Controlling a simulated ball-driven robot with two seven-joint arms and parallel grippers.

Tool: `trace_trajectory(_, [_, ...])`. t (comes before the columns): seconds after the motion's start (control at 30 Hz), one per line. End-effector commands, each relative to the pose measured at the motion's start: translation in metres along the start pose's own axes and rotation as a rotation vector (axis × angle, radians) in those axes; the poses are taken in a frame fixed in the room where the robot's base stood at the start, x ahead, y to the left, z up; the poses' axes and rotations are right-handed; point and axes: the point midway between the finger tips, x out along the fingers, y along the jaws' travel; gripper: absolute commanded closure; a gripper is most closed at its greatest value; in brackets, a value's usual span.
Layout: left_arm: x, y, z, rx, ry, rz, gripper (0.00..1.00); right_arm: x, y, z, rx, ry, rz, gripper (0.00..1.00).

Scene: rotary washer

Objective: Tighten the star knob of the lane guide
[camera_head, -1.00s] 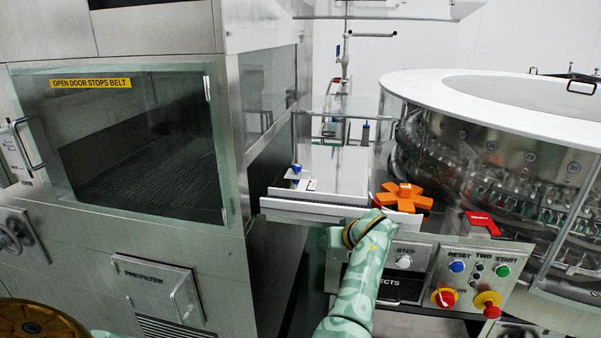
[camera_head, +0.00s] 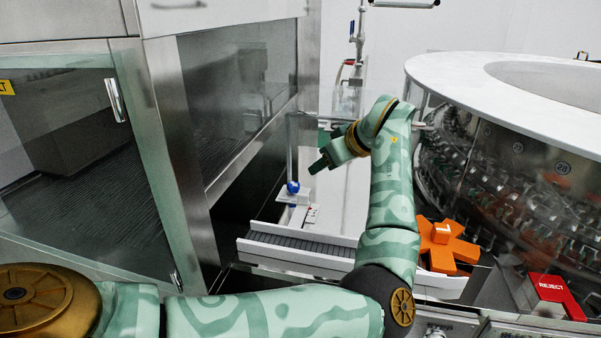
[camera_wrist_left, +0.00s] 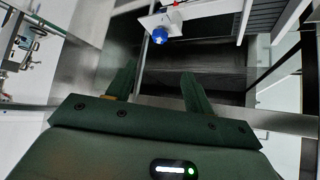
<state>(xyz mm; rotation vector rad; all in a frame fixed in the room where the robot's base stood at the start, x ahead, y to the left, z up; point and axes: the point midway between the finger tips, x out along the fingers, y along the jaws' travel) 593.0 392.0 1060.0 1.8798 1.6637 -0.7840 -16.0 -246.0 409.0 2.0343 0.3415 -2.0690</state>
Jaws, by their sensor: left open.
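The blue star knob (camera_head: 293,187) sits on a small pale bracket (camera_head: 293,198) beside the conveyor lane, left of the middle in the head view. The knob also shows in the left wrist view (camera_wrist_left: 160,35), near the top and beyond the fingertips. My left gripper (camera_head: 322,158) is open and empty, up and to the right of the knob in the head view. Its two fingers (camera_wrist_left: 158,75) point toward the knob in the wrist view, with a gap between them and the knob. My right gripper is not in view.
The conveyor lane with pale guide rails (camera_head: 300,247) runs below the knob. An orange star wheel (camera_head: 446,247) stands right of my forearm. The steel washer cabinet (camera_head: 170,130) is on the left, the round bottle machine (camera_head: 510,170) on the right. A red reject box (camera_head: 552,292) is lower right.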

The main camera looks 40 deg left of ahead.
Motion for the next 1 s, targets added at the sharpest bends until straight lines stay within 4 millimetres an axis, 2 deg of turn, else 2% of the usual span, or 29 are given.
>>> trace_trajectory(0.17, [0.019, 0.001, 0.003, -0.001, -0.002, -0.001, 0.48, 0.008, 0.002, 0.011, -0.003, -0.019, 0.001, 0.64])
trace_trajectory(0.4, [0.081, 0.002, 0.007, 0.001, -0.005, -0.003, 0.48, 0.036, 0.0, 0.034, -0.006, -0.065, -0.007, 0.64])
trace_trajectory(0.5, [0.106, 0.002, 0.007, 0.002, -0.003, -0.003, 0.48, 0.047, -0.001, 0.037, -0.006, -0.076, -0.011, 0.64])
trace_trajectory(0.7, [0.144, 0.001, 0.003, 0.003, 0.0, -0.002, 0.48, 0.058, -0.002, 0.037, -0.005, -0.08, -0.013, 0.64])
trace_trajectory(0.83, [0.158, 0.001, 0.002, 0.003, 0.0, 0.0, 0.48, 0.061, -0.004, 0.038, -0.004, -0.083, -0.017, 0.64])
trace_trajectory(1.0, [0.163, 0.001, 0.001, 0.002, 0.0, 0.002, 0.48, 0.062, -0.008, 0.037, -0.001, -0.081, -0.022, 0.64])
